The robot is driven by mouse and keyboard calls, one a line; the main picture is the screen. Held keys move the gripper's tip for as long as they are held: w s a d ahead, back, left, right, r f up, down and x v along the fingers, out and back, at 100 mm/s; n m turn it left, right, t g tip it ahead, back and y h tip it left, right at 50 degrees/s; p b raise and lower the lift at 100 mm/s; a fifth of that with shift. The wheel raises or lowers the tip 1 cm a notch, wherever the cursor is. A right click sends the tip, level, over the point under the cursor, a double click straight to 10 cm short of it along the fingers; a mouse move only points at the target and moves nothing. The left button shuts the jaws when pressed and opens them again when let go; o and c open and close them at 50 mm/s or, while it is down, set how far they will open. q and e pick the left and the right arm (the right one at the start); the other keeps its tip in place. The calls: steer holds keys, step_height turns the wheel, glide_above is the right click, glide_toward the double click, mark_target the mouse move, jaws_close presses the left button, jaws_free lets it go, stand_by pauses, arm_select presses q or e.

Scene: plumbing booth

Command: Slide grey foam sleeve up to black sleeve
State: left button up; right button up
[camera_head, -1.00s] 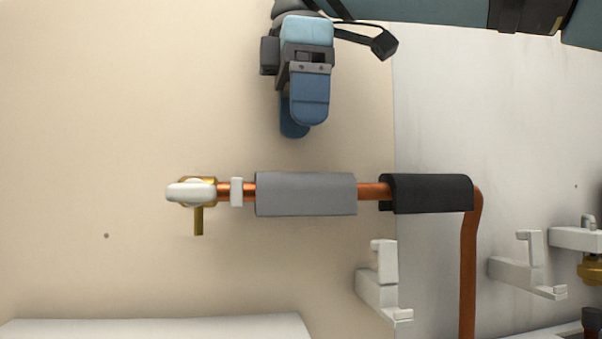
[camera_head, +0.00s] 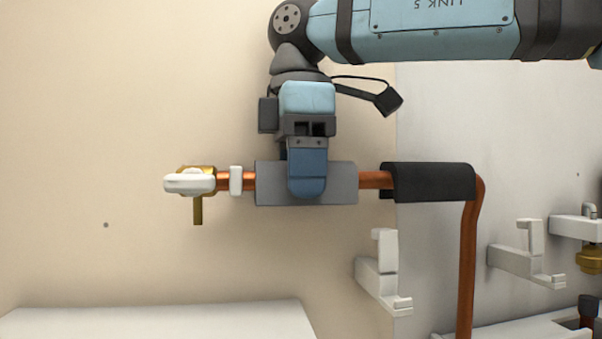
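The grey foam sleeve (camera_head: 340,184) sits around the level copper pipe (camera_head: 376,180). The black sleeve (camera_head: 434,182) is on the same pipe to its right, by the bend. A short stretch of bare copper separates the two sleeves. My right gripper (camera_head: 307,182) reaches down from above, with one blue finger in front of the grey sleeve's middle. The other finger is hidden behind the sleeve, so I cannot tell whether the fingers press on it. My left gripper is not in view.
A brass valve with a white handle (camera_head: 190,184) and a white clip (camera_head: 236,181) are left of the grey sleeve. White brackets (camera_head: 382,272) stand below and to the right. The copper pipe drops at the right. A white surface (camera_head: 160,322) lies lower left.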

mark_target(342, 172)
steer(key=c, duration=0.5)
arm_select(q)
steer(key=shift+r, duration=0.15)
arm_select(e)
steer(key=shift+o, duration=0.2)
steer(key=shift+w+d, duration=0.1)
steer(key=shift+d, duration=0.1)
steer(key=shift+w+d+b, duration=0.15)
steer(key=shift+d+b, duration=0.2)
steer(key=shift+d, duration=0.55)
steer(key=shift+w+d, duration=0.1)
steer(key=shift+d, duration=0.5)
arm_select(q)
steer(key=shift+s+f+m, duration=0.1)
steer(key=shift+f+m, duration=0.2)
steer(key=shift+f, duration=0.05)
arm_select(e)
steer(key=shift+w+d+r, duration=0.1)
steer(key=shift+w+d, duration=0.05)
steer(key=shift+d, duration=0.55)
steer(key=o, duration=1)
steer(key=shift+o, duration=0.2)
